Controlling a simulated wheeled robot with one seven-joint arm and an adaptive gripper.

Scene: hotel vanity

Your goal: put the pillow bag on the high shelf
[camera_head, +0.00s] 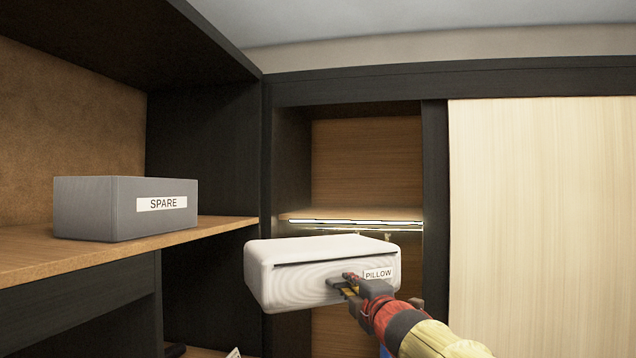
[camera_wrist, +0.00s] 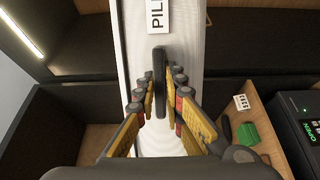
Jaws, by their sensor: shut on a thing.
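The white pillow bag (camera_head: 315,265), with a PILLOW label, is held up in front of the open wardrobe bay. My gripper (camera_head: 352,284) is shut on the bag's front side, by a dark handle. In the wrist view, the fingers (camera_wrist: 162,105) close on both sides of the dark handle, and the white bag (camera_wrist: 185,60) lies behind them. The high shelf (camera_head: 350,214) is a wooden board in the bay with a lit strip along its front edge. The bag is in front of and a little below this shelf edge. The visible shelf top looks empty.
A grey SPARE box (camera_head: 115,210) stands on the wooden shelf (camera_head: 60,262) at left. A dark upright (camera_head: 435,200) and a pale sliding door (camera_head: 540,220) bound the bay at right. The wrist view shows a green object (camera_wrist: 247,134) and a dark safe-like box (camera_wrist: 300,125).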

